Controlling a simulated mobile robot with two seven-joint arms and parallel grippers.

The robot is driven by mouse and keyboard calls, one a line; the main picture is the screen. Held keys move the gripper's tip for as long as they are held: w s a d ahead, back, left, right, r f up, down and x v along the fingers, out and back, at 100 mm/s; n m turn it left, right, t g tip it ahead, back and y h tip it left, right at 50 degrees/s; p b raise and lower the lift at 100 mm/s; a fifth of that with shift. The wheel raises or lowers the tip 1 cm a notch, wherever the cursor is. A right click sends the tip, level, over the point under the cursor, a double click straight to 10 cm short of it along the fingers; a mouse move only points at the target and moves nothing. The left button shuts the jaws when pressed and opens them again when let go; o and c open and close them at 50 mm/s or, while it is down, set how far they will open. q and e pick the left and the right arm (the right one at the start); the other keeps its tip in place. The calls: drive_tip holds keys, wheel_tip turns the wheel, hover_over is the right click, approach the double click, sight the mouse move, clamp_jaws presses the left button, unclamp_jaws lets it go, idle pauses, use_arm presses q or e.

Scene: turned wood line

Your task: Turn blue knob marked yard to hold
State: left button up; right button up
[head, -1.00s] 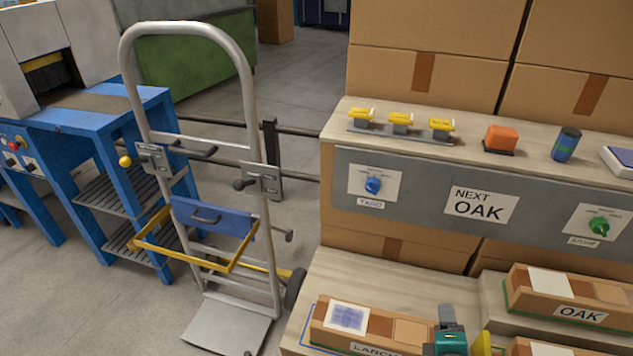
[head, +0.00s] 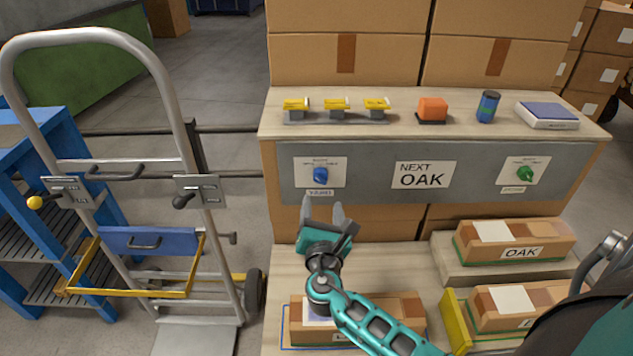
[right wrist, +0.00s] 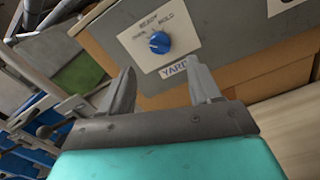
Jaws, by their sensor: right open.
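The blue knob (head: 320,175) sits on a white plate on the grey front panel, above a label reading YARD. In the right wrist view the blue knob (right wrist: 159,42) shows close up, with HOLD printed at the plate's upper right and other small words at its upper left. My right gripper (head: 322,207) is open and empty, just below and in front of the knob, not touching it. In the right wrist view its two fingers (right wrist: 163,82) stand apart below the knob plate. The exact pointer direction is hard to read. My left gripper is not in view.
A green knob (head: 525,173) is on the panel's right, beyond the NEXT OAK sign (head: 424,175). Yellow-topped blocks (head: 336,105) and an orange block (head: 432,109) stand on the shelf above. A hand truck (head: 195,150) stands left. Boxed wood (head: 515,243) lies lower right.

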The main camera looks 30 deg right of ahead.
sight(321, 182)
drive_tip(key=x, duration=0.9)
drive_tip(key=shift+a, duration=0.1)
drive_tip(key=shift+c, duration=0.4)
drive_tip(key=c, duration=1)
drive_tip(key=shift+o, duration=0.2)
drive_tip(key=shift+b, duration=0.35)
